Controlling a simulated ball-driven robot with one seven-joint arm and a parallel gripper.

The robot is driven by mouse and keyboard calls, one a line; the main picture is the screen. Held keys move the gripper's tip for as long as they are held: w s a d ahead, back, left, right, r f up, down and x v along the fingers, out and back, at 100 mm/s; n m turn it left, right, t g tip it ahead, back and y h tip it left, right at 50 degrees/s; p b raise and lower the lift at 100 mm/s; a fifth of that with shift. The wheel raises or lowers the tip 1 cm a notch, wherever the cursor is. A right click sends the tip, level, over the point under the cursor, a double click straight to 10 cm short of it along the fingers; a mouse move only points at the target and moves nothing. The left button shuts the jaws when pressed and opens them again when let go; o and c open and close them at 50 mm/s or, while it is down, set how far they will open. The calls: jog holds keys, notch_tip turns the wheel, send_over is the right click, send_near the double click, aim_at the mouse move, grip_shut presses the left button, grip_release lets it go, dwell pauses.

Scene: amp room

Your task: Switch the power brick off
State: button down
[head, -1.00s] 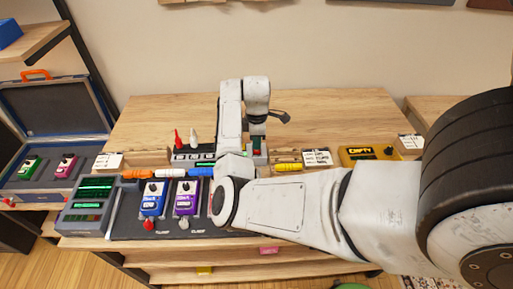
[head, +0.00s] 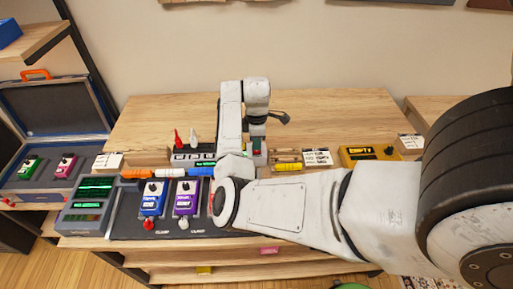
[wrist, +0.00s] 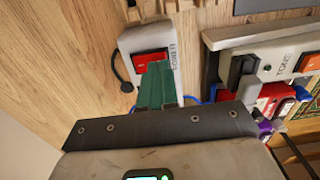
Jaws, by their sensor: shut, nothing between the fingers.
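The power brick (wrist: 138,41) is a pale grey box on the wooden top with a red rocker switch (wrist: 150,62) and lettering that looks like POWER. A dark cable curls at its left side in the wrist view. My gripper (wrist: 157,68) has green fingers, shut and empty. Its tips are over the lower edge of the red switch; I cannot tell whether they touch it. In the head view my gripper (head: 263,147) points down behind my arm, which hides most of the brick. Which way the rocker is tipped is not clear.
The amp unit with a lettered panel (wrist: 285,57) stands right beside the brick in the wrist view. In the head view, blue (head: 152,197) and purple (head: 186,196) pedals sit on a dark board. A yellow EMPTY box (head: 365,156) stands right.

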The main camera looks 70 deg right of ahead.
jog(key=shift+f, duration=0.7)
dwell(0.3)
notch_tip(320, 180, up, 5)
jog(key=p, duration=0.5)
jog(key=shift+r, duration=1)
jog(key=shift+s, duration=0.1)
